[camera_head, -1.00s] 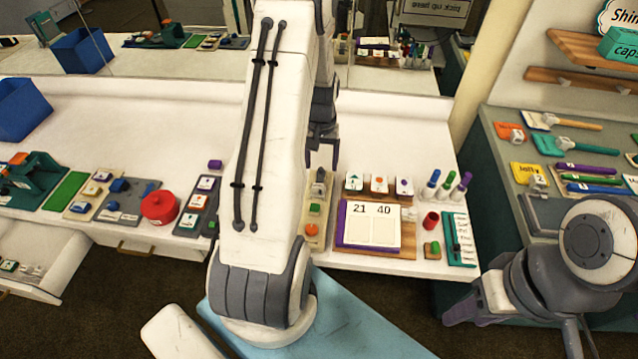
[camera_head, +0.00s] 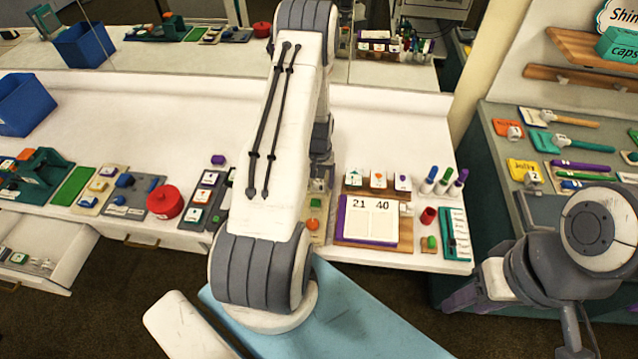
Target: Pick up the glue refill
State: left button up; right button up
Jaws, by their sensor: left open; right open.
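I cannot tell for sure which item is the glue refill. Several capped tubes, white with green, blue and purple tops, stand upright at the counter's right end (camera_head: 445,181). My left gripper (camera_head: 320,180) is low over the counter, beside the narrow beige tray (camera_head: 316,224) with a green and an orange piece. It is open, and my own arm partly hides its fingers and what lies under them. My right gripper (camera_head: 462,297) is open and empty at the lower right, off the counter's front edge.
An open book (camera_head: 371,221) on a purple-edged board lies right of my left gripper, with three small picture cards behind it. A red pot (camera_head: 164,202) and trays stand to the left. The back of the white counter (camera_head: 180,110) is clear.

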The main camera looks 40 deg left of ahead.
pick_arm(q)
jog(key=shift+c, duration=0.3)
grip_shut()
